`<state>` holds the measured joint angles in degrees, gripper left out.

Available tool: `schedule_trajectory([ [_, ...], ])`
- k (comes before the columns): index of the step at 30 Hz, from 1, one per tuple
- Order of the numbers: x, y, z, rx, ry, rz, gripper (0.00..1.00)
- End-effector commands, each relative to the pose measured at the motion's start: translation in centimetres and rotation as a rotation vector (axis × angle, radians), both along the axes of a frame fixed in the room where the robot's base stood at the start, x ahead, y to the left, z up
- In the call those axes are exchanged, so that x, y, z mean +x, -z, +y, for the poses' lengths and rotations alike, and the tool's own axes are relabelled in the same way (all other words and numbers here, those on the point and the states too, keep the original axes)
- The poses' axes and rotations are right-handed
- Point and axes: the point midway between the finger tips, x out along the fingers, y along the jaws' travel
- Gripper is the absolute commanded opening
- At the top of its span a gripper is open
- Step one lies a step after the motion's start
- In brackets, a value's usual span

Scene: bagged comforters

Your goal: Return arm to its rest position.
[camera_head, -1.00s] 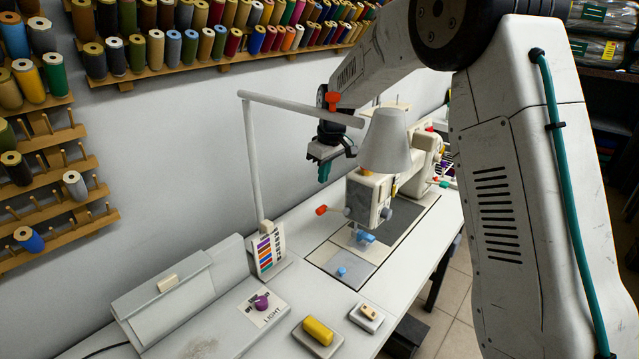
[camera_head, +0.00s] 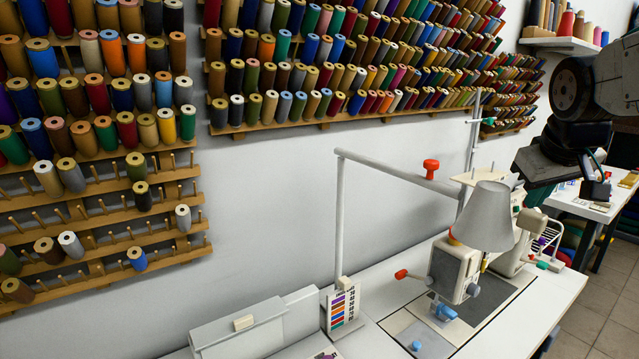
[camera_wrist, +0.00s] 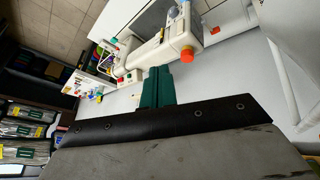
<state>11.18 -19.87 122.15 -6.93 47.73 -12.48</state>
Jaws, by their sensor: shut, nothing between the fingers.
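My arm (camera_head: 571,88) comes in at the right edge of the head view, bent, with its dark wrist hanging down. My gripper (camera_head: 537,196) is at its lower end, in the air to the right of the white lampshade (camera_head: 484,217). It looks clear of the sewing machine (camera_head: 455,268). In the wrist view the green fingers (camera_wrist: 157,87) are pressed together and hold nothing. The sewing machine also shows beyond them in the wrist view (camera_wrist: 150,55), with its orange knob (camera_wrist: 187,53).
The white worktable (camera_head: 540,318) runs below, with the lamp's boom (camera_head: 400,178) over it. Thread racks (camera_head: 330,122) cover the wall. Another table (camera_head: 600,205) stands at the far right. In the wrist view, shelves with bagged items (camera_wrist: 27,130) are at left.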

Motion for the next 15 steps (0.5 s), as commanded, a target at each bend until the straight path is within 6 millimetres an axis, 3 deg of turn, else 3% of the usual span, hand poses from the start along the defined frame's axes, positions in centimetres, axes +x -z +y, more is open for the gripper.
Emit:
schedule_trajectory([
  [3,-4.0,-1.2,-1.0,-0.016,0.071,-0.06,0.0],
  [10,-10.2,-1.6,-1.6,-0.029,0.18,-0.14,0.0],
  [15,-14.6,3.2,2.3,0.061,0.172,-0.011,0.0],
])
